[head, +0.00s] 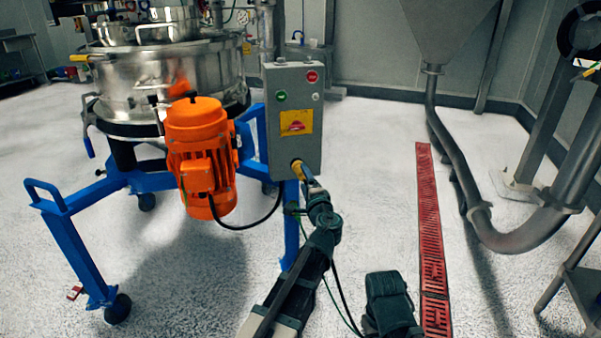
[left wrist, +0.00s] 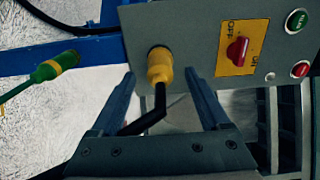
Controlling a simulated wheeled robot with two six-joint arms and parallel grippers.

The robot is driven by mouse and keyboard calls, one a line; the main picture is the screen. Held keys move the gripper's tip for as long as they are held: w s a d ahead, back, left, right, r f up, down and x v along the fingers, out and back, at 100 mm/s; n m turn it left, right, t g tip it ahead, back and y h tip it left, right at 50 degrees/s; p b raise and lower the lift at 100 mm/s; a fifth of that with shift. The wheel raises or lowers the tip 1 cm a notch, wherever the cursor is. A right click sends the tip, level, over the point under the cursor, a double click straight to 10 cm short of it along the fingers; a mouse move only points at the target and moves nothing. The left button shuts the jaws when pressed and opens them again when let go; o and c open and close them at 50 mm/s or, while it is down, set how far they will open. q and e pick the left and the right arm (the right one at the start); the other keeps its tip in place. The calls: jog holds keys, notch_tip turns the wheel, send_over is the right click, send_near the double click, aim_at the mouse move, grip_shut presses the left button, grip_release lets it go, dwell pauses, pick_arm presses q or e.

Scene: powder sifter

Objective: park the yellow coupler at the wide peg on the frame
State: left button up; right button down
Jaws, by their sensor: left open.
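The yellow coupler (head: 298,170) is seated in the lower face of the grey control box (head: 293,115), with a black cable trailing from it. In the left wrist view the coupler (left wrist: 160,66) lies between the fingers of my left gripper (left wrist: 158,80). The fingers are spread on both sides of it, with visible gaps. In the head view my left gripper (head: 309,186) is just below and in front of the coupler. The blue frame (head: 75,245) carries the box and vessel. I cannot make out the wide peg.
A red switch (left wrist: 237,50) and buttons are on the box. An orange motor (head: 200,150) hangs left of the box. Open floor lies right, around a red drain grate (head: 430,230).

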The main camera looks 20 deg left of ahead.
aim_at(301, 172)
pick_arm(q)
jog(key=shift+x, duration=2.7)
jog(key=shift+c, duration=0.2)
grip_shut()
jog(key=shift+s, duration=0.2)
jog(key=shift+v, duration=2.85)
jog(key=shift+d, duration=0.1)
jog(key=shift+r+p, duration=0.75)
